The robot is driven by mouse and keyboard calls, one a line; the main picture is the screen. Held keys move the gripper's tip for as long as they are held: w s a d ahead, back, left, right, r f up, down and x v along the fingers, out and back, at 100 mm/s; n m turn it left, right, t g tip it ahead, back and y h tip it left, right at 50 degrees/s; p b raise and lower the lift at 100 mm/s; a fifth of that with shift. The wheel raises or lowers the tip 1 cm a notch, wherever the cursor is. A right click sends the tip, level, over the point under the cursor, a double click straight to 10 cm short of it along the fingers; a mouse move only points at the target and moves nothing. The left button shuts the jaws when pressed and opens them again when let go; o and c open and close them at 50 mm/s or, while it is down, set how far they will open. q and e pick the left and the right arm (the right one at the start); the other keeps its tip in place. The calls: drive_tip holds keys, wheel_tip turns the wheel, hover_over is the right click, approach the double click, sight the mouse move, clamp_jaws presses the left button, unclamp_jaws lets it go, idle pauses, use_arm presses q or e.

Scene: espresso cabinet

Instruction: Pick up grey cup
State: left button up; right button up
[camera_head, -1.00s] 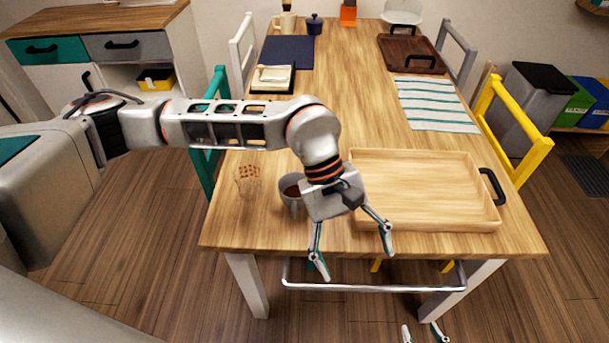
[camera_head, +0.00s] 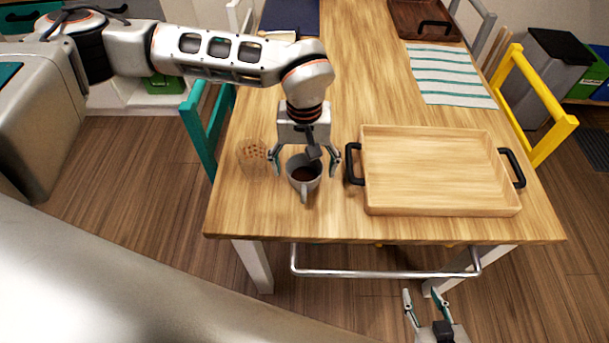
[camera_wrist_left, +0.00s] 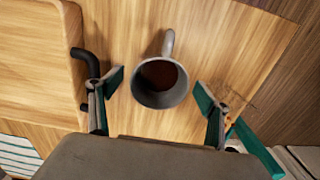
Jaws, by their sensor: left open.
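The grey cup (camera_head: 303,176) holds dark liquid and stands upright near the front edge of the wooden table, its handle toward the edge. My left gripper (camera_head: 304,168) is open, pointing down just above and behind the cup, one finger to each side. In the left wrist view the cup (camera_wrist_left: 161,82) lies between the open fingers (camera_wrist_left: 158,112), with a gap on both sides. I cannot tell how high the fingertips are against the rim. My right gripper (camera_head: 426,300) is open and empty, low in front of the table.
A wooden tray (camera_head: 435,213) with black handles stands close to the right of the cup. A clear glass with brown pieces (camera_head: 254,155) stands close to the left. A striped cloth (camera_head: 450,76) lies further back. The table's middle is clear.

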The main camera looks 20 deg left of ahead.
use_arm(q)
wheel_tip(320, 180, down, 2)
drive_tip(key=shift+f, duration=0.1)
drive_tip(key=c, duration=1.3)
drive_tip(key=shift+w+r, duration=0.1)
drive_tip(key=shift+r, duration=0.1)
